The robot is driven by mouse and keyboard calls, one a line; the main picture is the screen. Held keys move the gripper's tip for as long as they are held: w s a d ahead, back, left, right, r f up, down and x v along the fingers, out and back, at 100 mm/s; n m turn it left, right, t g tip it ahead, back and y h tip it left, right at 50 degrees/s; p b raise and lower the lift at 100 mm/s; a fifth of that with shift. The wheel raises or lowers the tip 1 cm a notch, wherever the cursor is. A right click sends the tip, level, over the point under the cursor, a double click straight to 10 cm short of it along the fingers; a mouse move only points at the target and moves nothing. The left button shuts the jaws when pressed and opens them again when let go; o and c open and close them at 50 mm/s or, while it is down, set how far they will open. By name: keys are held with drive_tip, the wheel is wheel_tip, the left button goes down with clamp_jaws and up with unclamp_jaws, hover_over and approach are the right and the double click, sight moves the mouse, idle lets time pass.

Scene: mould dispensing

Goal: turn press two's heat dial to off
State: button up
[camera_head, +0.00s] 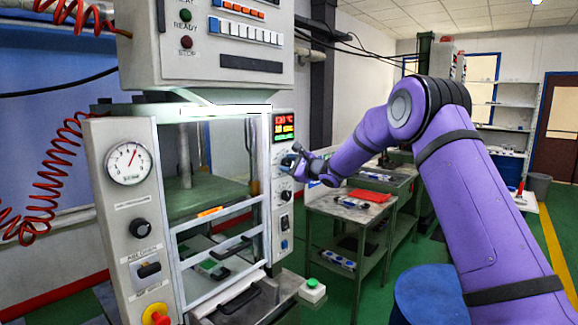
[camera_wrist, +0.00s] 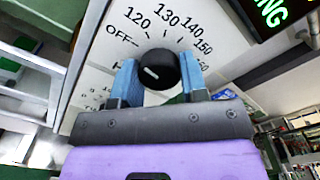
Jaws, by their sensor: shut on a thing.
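Press two's heat dial (camera_wrist: 158,68) is a round black knob with a short white mark on its face. A printed scale runs around its top: OFF at upper left, then 120, 130, 140, 150 and 160 to the right. The mark sits left of the knob's middle; which label it points to is hard to tell. My gripper (camera_wrist: 163,85) is shut on the knob, one blue finger on each side. In the head view my gripper (camera_head: 296,160) is at the press's right-hand panel (camera_head: 282,232) and partly hides the dial.
A red and green display (camera_head: 284,127) is above the dial, and another black knob (camera_head: 286,195) is below it. A metal table (camera_head: 325,205) with a red item stands behind at right. A blue drum (camera_head: 428,292) stands beneath my arm.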

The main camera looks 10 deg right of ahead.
drive_tip(key=shift+n, duration=1.1)
drive_tip(key=o, duration=0.9)
drive_tip(key=v, duration=1.1)
drive_tip(key=shift+w, duration=0.1)
